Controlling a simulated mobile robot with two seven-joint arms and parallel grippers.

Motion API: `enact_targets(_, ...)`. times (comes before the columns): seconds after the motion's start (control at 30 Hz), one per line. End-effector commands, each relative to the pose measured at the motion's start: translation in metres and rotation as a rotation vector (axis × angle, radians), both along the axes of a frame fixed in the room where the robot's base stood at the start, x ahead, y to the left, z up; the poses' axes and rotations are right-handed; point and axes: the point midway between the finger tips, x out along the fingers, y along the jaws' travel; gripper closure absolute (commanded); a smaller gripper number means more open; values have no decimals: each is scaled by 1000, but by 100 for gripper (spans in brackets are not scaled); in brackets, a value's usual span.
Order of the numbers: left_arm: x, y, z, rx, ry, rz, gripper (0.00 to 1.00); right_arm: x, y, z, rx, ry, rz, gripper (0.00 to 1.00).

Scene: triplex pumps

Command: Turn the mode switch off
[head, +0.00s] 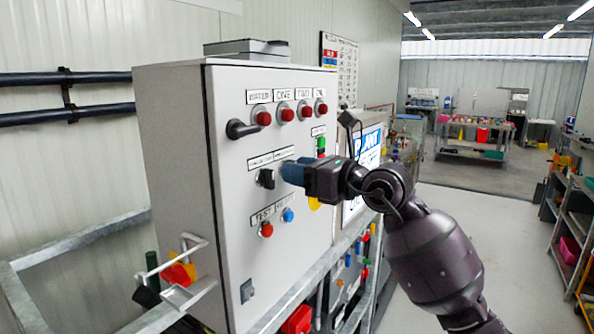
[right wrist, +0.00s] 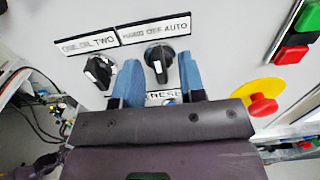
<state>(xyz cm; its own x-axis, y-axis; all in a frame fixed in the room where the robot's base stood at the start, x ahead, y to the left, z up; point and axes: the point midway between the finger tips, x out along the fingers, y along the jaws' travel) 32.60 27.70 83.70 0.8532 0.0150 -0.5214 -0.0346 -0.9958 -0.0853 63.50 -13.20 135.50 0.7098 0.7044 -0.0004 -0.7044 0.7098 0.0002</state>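The mode switch (right wrist: 158,62), a black knob with a white mark, sits under the "HAND OFF AUTO" label (right wrist: 156,29) in the right wrist view. My right gripper (right wrist: 160,84) is open, with one blue finger on each side of the knob's lower part. A gap shows on both sides; I cannot tell how deep the fingers reach. In the head view my right gripper (head: 291,172) is at the cabinet front and hides the mode switch. I cannot tell for sure which position the mark points to. My left gripper is not in view.
A second black selector (right wrist: 98,71) is just left of the left finger. A red mushroom button (right wrist: 262,104) on yellow is to the right. Red lamps (head: 264,118) and a black handle (head: 241,129) are higher on the cabinet (head: 235,220). A metal rail (head: 320,275) runs in front.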

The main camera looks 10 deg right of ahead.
Motion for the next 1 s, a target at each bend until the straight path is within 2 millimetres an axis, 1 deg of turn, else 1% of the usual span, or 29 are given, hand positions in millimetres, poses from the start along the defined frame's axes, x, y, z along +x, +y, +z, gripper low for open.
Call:
enact_targets(0.33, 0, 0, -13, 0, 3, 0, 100, -41, -42, -3, -3, 0, -3, 63)
enact_targets(0.5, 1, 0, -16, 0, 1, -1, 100, -60, -60, -2, -1, 0, -1, 63)
enact_targets(0.7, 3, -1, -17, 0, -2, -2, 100, -71, -70, -1, -1, 1, 0, 63)
enact_targets(1.0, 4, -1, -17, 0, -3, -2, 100, -72, -71, 0, 0, 0, 1, 63)
